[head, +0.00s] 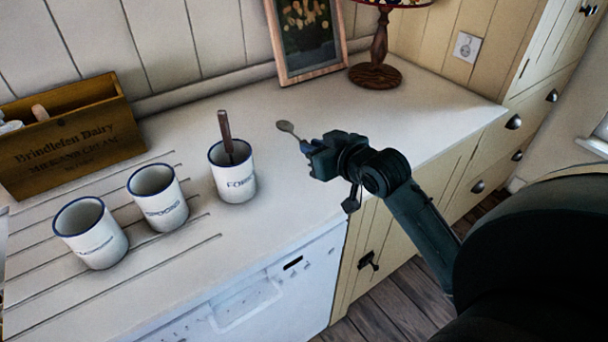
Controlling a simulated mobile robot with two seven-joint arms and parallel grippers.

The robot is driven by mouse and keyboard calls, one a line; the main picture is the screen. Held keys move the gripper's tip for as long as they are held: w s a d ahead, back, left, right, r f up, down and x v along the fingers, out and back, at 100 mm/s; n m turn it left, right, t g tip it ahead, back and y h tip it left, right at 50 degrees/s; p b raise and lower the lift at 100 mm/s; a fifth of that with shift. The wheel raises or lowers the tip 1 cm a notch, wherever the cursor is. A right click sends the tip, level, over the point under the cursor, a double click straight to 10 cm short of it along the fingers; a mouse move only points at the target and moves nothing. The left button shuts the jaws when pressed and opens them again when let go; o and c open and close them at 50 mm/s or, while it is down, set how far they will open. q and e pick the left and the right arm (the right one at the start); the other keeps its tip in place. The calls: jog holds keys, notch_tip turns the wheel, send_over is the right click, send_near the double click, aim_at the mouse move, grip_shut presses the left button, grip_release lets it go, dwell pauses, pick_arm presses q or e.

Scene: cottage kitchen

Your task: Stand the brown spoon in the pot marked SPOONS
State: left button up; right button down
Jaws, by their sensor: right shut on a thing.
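My right gripper (314,157) is shut on a spoon and holds it above the counter, right of the pots. The spoon's grey bowl (286,127) points away to the upper left; its handle is mostly hidden by the gripper, with a bluish bit showing. The middle white pot (160,205) has a blue rim and a label that seems to read SPOONS; it stands upright and looks empty. The right pot (234,181), which seems marked FORKS, holds a piece with a brown handle (225,132); its lower end is hidden inside. My left gripper is out of view.
A third white pot (92,238), its label hard to read, stands at the left. Behind it is a wooden dairy crate (75,145) with things inside. A picture frame (308,40) and a lamp (378,60) stand at the back. The counter (420,105) is clear at the right.

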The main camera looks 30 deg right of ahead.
aim_at(315, 185)
notch_tip(315, 185, down, 8)
dwell(0.4)
jog(key=shift+f, duration=0.1)
jog(key=c, duration=1.4)
grip_release()
jog(key=shift+s, duration=0.2)
jog(key=v, duration=1.1)
jog(key=shift+s+d+r+b, duration=0.1)
jog(key=shift+s+r+b, duration=0.2)
jog(key=shift+b, duration=0.05)
